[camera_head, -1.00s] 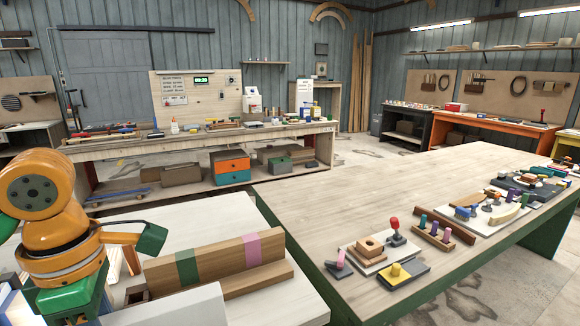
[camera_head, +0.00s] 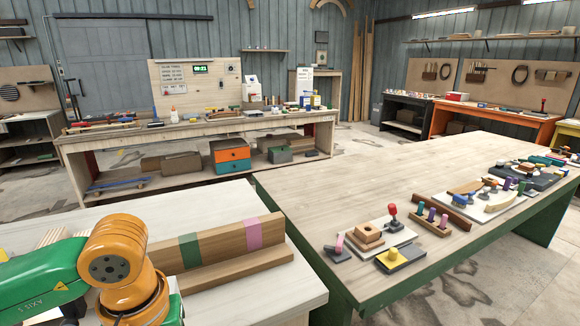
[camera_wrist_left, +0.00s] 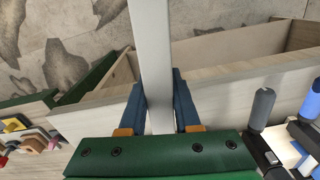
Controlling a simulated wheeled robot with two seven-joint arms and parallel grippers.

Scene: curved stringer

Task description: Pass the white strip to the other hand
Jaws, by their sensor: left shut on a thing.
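The white strip (camera_wrist_left: 153,50) runs up the middle of the left wrist view, between the blue fingers of my left gripper (camera_wrist_left: 159,108). The gripper is shut on it. The strip's far end runs out of the top of that view. In the head view my left arm (camera_head: 120,270) is at the bottom left, and its gripper and the strip do not show there. My right gripper is in neither view.
A wooden ledge with a green and a pink band (camera_head: 220,242) stands on the pale near table (camera_head: 265,300), right of my arm. Pegs (camera_wrist_left: 262,105) show beside my gripper in the wrist view.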

